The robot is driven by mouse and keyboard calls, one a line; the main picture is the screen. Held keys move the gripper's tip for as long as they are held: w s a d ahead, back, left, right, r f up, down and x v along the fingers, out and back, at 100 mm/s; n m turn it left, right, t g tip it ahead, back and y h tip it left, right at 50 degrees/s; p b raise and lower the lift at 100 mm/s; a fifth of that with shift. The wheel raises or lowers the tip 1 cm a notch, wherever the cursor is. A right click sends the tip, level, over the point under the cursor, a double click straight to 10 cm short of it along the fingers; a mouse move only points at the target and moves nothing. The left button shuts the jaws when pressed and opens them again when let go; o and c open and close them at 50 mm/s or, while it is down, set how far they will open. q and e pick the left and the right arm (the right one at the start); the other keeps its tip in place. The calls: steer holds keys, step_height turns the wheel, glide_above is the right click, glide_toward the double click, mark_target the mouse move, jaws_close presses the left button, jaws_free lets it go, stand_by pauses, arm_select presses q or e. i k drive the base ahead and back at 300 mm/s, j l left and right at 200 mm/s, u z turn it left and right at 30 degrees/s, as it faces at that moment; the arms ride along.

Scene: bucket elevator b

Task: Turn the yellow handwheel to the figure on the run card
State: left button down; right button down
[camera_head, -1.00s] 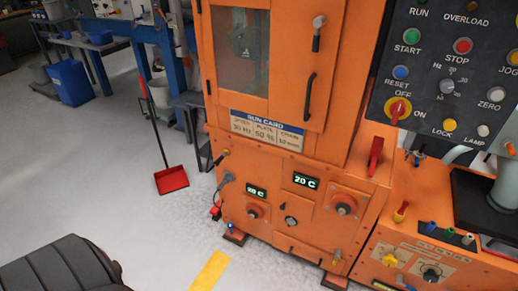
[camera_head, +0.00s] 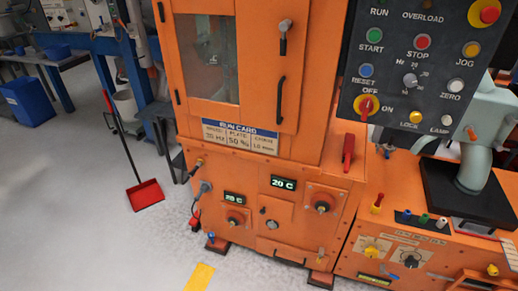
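The run card (camera_head: 241,137) is a blue and white plate on the front of the orange cabinet, below its window. It has three columns; the figures are small and blurred, and the middle one looks like 50 %. A small yellow knob or wheel (camera_head: 372,251) sits on the low orange unit at the lower right, beside a black knob (camera_head: 411,259). I cannot tell whether it is the yellow handwheel. A small lit display (camera_head: 371,279) is below it, too small to read. Neither of my grippers is in view.
A dark control panel (camera_head: 420,75) with buttons hangs at upper right. A red dustpan (camera_head: 146,195) stands on clear grey floor at left.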

mark_target(371, 253)
steer(key=k+l+z, duration=0.15)
steer(key=l+z, duration=0.2)
steer(key=l, duration=0.4)
steer(key=l+z, duration=0.35)
steer(key=l, duration=0.35)
